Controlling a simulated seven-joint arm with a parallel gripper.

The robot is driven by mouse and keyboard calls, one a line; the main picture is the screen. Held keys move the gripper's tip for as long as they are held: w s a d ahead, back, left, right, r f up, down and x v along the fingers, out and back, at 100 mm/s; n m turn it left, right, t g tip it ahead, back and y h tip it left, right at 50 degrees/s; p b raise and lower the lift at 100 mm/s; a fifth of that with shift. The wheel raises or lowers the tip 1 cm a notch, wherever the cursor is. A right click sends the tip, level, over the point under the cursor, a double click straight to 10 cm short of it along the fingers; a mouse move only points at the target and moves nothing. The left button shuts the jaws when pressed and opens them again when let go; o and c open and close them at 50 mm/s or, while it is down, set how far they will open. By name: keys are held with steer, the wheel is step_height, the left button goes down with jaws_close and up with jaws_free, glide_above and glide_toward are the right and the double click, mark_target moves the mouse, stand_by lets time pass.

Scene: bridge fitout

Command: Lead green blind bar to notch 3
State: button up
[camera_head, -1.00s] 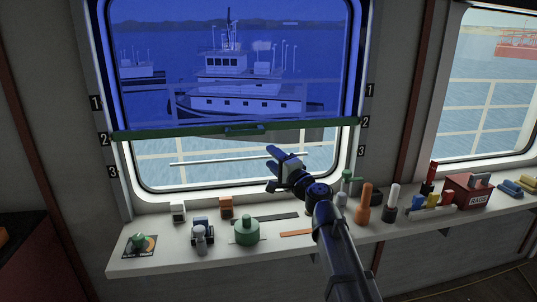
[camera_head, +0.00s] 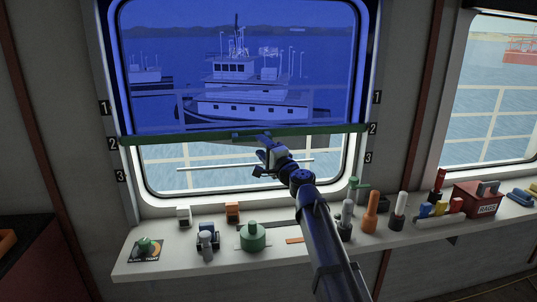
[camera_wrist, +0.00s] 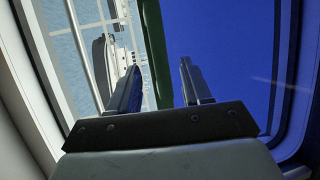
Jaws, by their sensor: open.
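The green blind bar (camera_head: 180,138) runs across the window at the bottom edge of the blue blind (camera_head: 160,105), level with the marks numbered 2 on both sides. The marks numbered 3 are lower, on the left (camera_head: 121,176) and right (camera_head: 368,158) of the frame. My gripper (camera_head: 263,146) is open and empty at the middle of the bar, partly covering its handle. In the wrist view, the green bar (camera_wrist: 153,45) shows between and beyond the two spread fingers (camera_wrist: 159,70). I cannot tell whether they touch it.
A sill (camera_head: 175,262) below holds a dial (camera_head: 146,247), a green knobbed object (camera_head: 252,238), an orange bottle-like object (camera_head: 370,212) and a red box (camera_head: 480,198). Clear glass (camera_head: 210,175) shows under the bar. A thin pale rail crosses behind it.

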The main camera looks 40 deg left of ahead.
mark_target(252, 139)
steer(key=shift+x, duration=3.4)
jaws_close()
step_height(252, 139, down, 12)
steer(key=shift+o, duration=1.6)
jaws_free()
